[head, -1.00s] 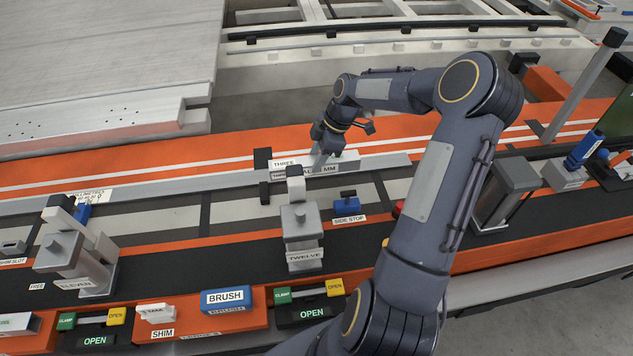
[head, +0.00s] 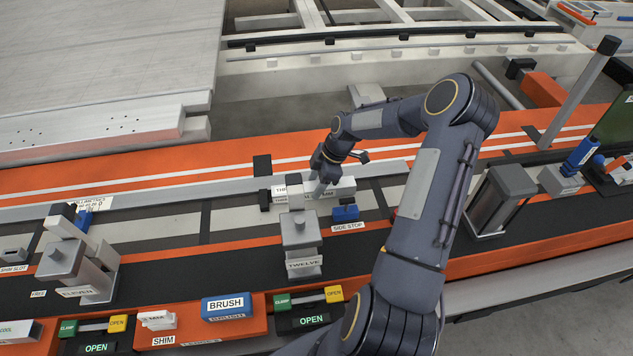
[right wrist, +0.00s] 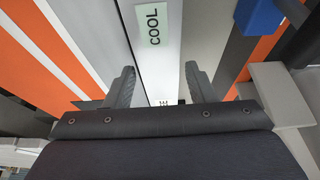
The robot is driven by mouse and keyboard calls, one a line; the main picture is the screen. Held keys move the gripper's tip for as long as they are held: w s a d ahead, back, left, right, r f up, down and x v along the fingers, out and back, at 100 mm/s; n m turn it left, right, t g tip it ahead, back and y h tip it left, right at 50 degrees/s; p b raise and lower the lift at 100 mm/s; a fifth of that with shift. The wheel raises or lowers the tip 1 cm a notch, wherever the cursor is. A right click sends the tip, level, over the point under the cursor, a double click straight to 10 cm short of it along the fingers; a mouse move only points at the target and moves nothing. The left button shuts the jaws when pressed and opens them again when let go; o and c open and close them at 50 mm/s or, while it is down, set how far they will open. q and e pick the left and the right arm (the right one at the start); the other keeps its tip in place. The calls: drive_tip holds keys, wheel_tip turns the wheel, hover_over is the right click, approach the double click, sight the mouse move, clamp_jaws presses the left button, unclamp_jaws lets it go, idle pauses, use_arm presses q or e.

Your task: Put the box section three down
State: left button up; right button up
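Box section three (head: 343,187) is a pale bar lying level across the light strip, on the near side of the grey rail. Its left end is near a THREE label (head: 280,190). My right gripper (head: 318,190) is low over the bar, pointing down. In the right wrist view its two fingers (right wrist: 160,85) stand on either side of the bar (right wrist: 165,65), with narrow gaps showing between. The bar's COOL label (right wrist: 153,22) faces up there. My left gripper is out of view.
The clamp post marked TWELVE (head: 301,240) stands just in front of the bar. A blue side stop (head: 345,213) sits near its right end. The ELEVEN clamp (head: 78,262) is at left. A blue BRUSH block (head: 228,306) lies in front.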

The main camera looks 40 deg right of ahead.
drive_tip(key=shift+o, duration=0.6)
drive_tip(key=shift+r, duration=0.15)
drive_tip(key=b+v, duration=0.1)
drive_tip(key=v, duration=1.1)
drive_tip(key=shift+s, duration=0.1)
